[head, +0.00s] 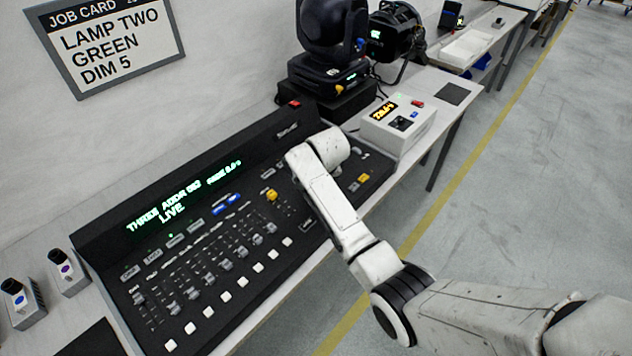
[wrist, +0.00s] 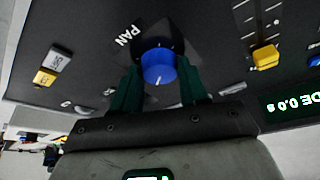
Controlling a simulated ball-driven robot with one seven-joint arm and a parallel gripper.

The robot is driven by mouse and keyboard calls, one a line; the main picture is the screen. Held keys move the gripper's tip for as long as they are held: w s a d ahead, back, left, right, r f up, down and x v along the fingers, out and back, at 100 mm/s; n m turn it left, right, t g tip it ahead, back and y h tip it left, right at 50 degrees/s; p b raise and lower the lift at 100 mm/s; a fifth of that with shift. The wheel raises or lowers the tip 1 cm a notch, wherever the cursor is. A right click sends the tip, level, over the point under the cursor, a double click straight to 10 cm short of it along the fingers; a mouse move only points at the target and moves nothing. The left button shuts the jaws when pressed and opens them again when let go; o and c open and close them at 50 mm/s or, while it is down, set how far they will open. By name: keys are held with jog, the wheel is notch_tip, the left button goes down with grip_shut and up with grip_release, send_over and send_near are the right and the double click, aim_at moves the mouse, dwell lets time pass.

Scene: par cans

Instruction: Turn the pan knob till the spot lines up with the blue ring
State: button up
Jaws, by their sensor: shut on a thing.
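The pan knob (wrist: 158,66) is blue with a pale pointer line and sits beside the word PAN on the black console in the wrist view. My gripper (wrist: 159,76) has its dark green fingers on either side of the knob, shut on it. In the head view my arm hides the knob and fingers. The console (head: 250,158) shows green text, including LIVE, on its display (head: 185,190). A black moving-head lamp (head: 332,30) stands behind the console. I see no light spot and no blue ring in either view.
A yellow fader cap (wrist: 265,56) and yellow and white buttons (wrist: 45,77) flank the knob. A white box (head: 398,128) with an amber readout and a second lamp (head: 393,32) stand behind. A job card (head: 105,40) hangs on the wall. The floor at right is clear.

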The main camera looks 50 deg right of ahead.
jog(key=o, duration=1)
jog(key=v, duration=1)
jog(key=shift+a+r, duration=0.1)
jog(key=shift+r, duration=0.3)
jog(key=shift+n+g+y, duration=0.4)
jog(key=shift+n, duration=0.1)
jog(key=s+a+f, duration=0.2)
jog(key=s, duration=0.1)
jog(key=s+a+f, duration=0.2)
jog(key=a+f, duration=0.1)
jog(key=shift+s+a+f, duration=0.25)
jog(key=shift+s, duration=0.1)
jog(key=s+a+f+n, duration=0.1)
jog(key=s+a+f, duration=0.1)
jog(key=s, duration=0.6)
jog(key=s+a+f+n+g, duration=0.1)
jog(key=s+a, duration=0.3)
jog(key=s, duration=0.4)
jog(key=s+a+f+n+g+y, duration=0.1)
jog(key=s+a+f, duration=0.2)
jog(key=s, duration=0.6)
jog(key=shift+a+n, duration=0.3)
jog(key=shift+a, duration=0.05)
